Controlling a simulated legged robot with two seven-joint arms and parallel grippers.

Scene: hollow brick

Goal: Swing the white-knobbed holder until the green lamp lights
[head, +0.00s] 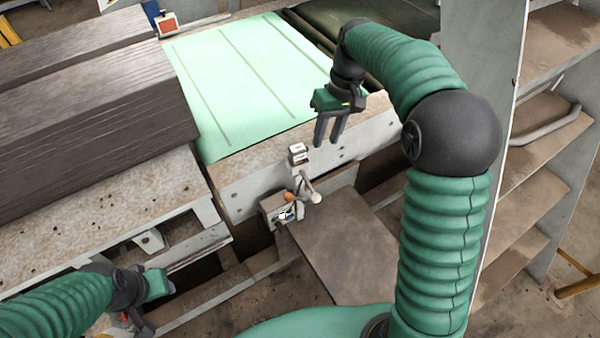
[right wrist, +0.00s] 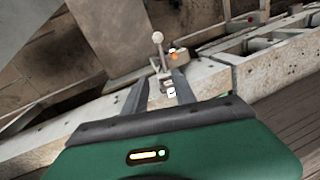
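The holder with a white knob (head: 315,198) stands on a small grey box at the front edge of the machine. In the right wrist view its round white knob (right wrist: 158,37) tops a short stem. An orange lamp or button (head: 288,197) sits beside it. I cannot make out a lit green lamp. My right gripper (head: 328,132) is above and to the right of the holder, apart from it, fingers down. In the right wrist view its fingers (right wrist: 158,95) are spread with nothing held. My left gripper (head: 145,305) is low at the left; its fingers are unclear.
Small white labelled blocks (head: 298,153) sit behind the holder. A pale green conveyor bed (head: 250,85) lies beyond. Long dark blocks (head: 90,120) lie at the left. A brown plate (head: 345,245) is in front, and grey shelving (head: 545,130) stands at the right.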

